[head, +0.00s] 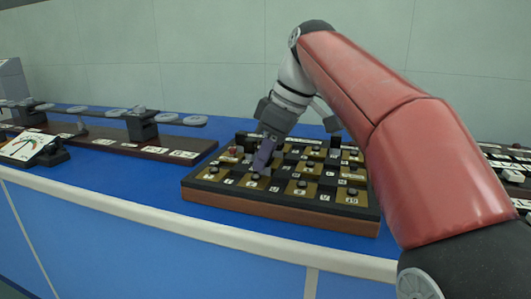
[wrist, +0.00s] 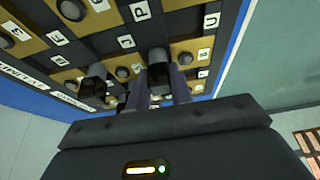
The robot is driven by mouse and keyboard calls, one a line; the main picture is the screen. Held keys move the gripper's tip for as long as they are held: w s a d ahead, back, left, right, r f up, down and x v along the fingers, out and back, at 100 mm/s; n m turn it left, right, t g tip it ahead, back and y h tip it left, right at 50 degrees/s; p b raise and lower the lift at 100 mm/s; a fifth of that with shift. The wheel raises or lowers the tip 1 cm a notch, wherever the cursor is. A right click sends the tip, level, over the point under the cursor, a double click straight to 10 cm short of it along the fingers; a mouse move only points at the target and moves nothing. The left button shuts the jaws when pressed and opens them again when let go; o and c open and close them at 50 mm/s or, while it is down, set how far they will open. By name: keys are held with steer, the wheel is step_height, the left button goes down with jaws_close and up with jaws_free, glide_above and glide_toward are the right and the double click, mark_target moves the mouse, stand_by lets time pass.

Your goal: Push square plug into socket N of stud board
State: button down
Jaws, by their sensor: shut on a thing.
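The stud board (head: 280,212) is a wide wood-edged block with a chequer of black and brass squares, round studs and white letter labels. My gripper (head: 262,160) points down over its left part, its purplish fingers close to the surface. In the wrist view my gripper (wrist: 162,88) has its two fingers on either side of a dark square plug (wrist: 158,58), and they are shut on it. I cannot tell whether the plug touches the board. Labels such as J, P and U are readable in the wrist view; I cannot make out socket N's label.
Another dark block (wrist: 93,78) stands up from the board left of the fingers in the wrist view. A long wooden rail (head: 130,143) with discs and a dial meter (head: 28,147) lie to the left. Another panel (head: 512,165) is at the right. Blue bench top is clear in front.

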steer(key=c, duration=1.2)
jaws_free()
steer(key=shift+o, duration=0.2)
